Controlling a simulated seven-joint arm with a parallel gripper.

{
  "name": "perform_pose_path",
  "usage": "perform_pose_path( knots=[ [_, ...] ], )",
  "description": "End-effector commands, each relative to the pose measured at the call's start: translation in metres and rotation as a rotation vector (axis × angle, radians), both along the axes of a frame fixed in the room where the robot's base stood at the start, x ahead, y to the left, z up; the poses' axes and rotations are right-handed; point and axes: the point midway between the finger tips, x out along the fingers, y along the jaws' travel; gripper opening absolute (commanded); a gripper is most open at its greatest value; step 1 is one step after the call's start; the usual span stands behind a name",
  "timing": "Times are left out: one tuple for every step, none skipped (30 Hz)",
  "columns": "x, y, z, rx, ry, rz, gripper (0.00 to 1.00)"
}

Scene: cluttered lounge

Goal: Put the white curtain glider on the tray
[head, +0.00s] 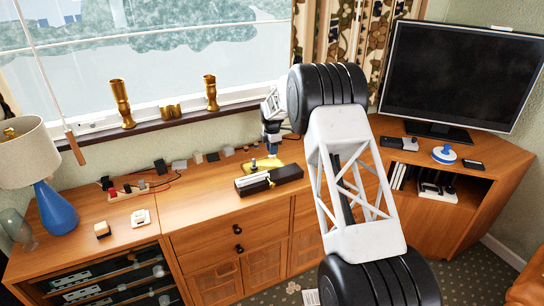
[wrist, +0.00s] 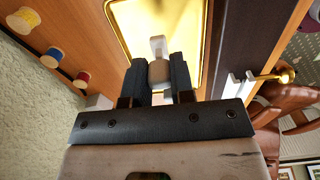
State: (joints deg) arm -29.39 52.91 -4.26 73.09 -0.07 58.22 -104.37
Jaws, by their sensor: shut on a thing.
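The gold tray (head: 276,160) lies on the wooden cabinet below the window, behind a long dark box. It also shows in the wrist view (wrist: 128,22), where its shiny surface fills the top middle. My gripper (wrist: 159,70) is over the tray's near part in that view, its two dark fingers shut on the small white curtain glider (wrist: 158,46). The glider sticks out beyond the fingertips. I cannot tell whether it touches the tray. In the head view my gripper (head: 271,147) is small beside the tray, and the glider cannot be made out.
The dark box (head: 285,174) stands close in front of the tray. Thread spools (wrist: 51,57) stand along the wall side. Several small items and cables (head: 140,188) lie to the left. A blue lamp (head: 57,208) is at the far left, a television (head: 455,80) at the right.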

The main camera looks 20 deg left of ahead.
Motion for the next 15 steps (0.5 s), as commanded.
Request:
perform_pose_path(
  knots=[
    [0.0, 0.0, -0.004, -0.001, 0.001, 0.0, 0.0],
    [0.0, 0.0, -0.006, -0.001, 0.001, 0.0, 0.0],
    [0.0, 0.0, -0.01, -0.001, 0.001, 0.0, 0.0],
    [0.0, 0.0, -0.014, -0.001, 0.001, 0.0, 0.0],
    [0.0, 0.0, -0.017, -0.001, 0.001, 0.0, 0.0],
    [0.0, 0.0, -0.022, -0.001, 0.001, 0.0, 0.0],
    [0.0, 0.0, -0.025, -0.001, 0.001, 0.0, 0.0],
    [0.0, 0.0, -0.027, -0.001, 0.001, 0.0, 0.0],
    [0.0, 0.0, -0.03, -0.001, 0.001, 0.0, 0.0],
    [0.0, 0.0, -0.032, -0.001, 0.001, 0.0, 0.0],
    [0.0, 0.0, -0.034, -0.001, 0.001, 0.0, 0.0],
    [0.0, 0.0, -0.035, 0.0, 0.0, 0.0, 0.0],
    [0.0, 0.0, -0.036, 0.0, 0.0, 0.0, 0.0],
    [0.0, 0.0, -0.036, 0.0, 0.0, 0.0, 0.0],
    [0.0, 0.0, -0.036, 0.0, 0.0, 0.0, 0.0]
  ],
)
